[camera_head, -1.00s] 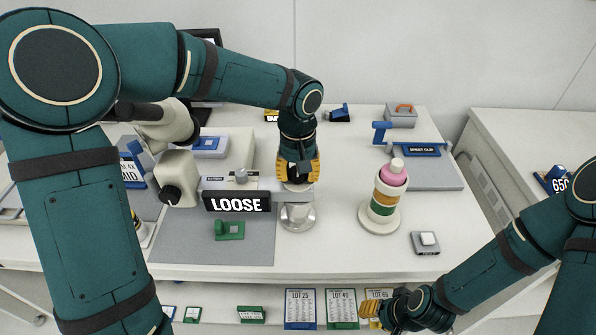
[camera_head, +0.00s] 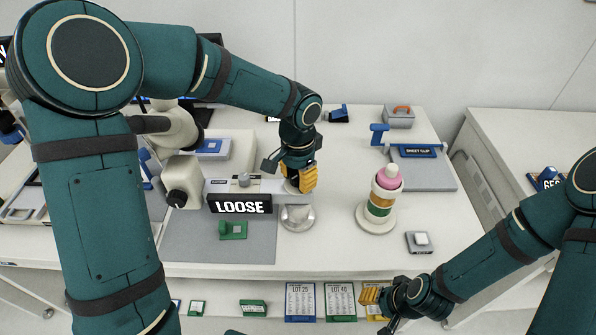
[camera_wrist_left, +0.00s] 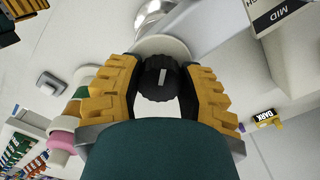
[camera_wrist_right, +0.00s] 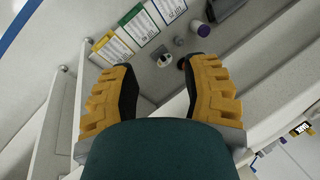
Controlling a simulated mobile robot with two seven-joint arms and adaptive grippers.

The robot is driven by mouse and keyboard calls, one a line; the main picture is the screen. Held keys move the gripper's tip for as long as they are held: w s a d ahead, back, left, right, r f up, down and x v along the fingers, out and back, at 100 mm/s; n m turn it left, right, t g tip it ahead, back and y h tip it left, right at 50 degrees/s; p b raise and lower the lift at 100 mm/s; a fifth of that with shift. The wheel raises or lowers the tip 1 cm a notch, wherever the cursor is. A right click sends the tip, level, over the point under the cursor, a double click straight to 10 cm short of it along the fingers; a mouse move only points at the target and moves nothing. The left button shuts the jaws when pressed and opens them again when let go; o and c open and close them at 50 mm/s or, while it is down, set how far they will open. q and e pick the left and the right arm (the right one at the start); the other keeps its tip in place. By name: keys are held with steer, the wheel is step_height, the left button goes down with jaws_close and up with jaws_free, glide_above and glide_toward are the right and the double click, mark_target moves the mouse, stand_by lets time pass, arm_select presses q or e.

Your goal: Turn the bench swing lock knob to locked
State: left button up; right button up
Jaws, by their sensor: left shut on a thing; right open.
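The lock knob (camera_wrist_left: 158,78) is black and ribbed with a white pointer line, seen in the left wrist view. My left gripper (camera_wrist_left: 158,85) has its yellow fingers closed around it from both sides. In the head view my left gripper (camera_head: 301,180) is over the right end of the grey swing arm (camera_head: 265,187), above a round metal base (camera_head: 298,218), and hides the knob. A black sign (camera_head: 240,204) on the arm reads LOOSE. My right gripper (camera_head: 375,298) is open and empty at the bench's front edge; it also shows in the right wrist view (camera_wrist_right: 160,95).
A stacked ring post (camera_head: 379,204) stands right of the base. A small grey switch box (camera_head: 419,241) is near the front edge, and a grey sheet clip plate (camera_head: 425,173) lies at the back right. A green block (camera_head: 233,230) sits on the grey mat (camera_head: 190,240).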

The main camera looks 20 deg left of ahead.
mark_target(298, 176)
arm_select(q)
steer(key=m+p, duration=0.2)
steer(key=m, duration=0.2)
steer(key=shift+m+p, duration=0.85)
steer(key=shift+m, duration=1.05)
arm_select(e)
steer(key=shift+w+d+r, duration=0.1)
steer(key=shift+w+r, duration=0.1)
steer(key=shift+r, duration=0.45)
steer(key=shift+w+a+r, duration=0.1)
steer(key=shift+w+r, duration=0.15)
steer(key=shift+r, duration=0.45)
steer(key=shift+w+d+r, duration=0.1)
steer(key=shift+w+r, duration=0.1)
steer(key=shift+r, duration=0.55)
arm_select(q)
steer(key=o, duration=1.2)
step_height(298, 176, up, 12)
steer(key=shift+f, duration=0.1)
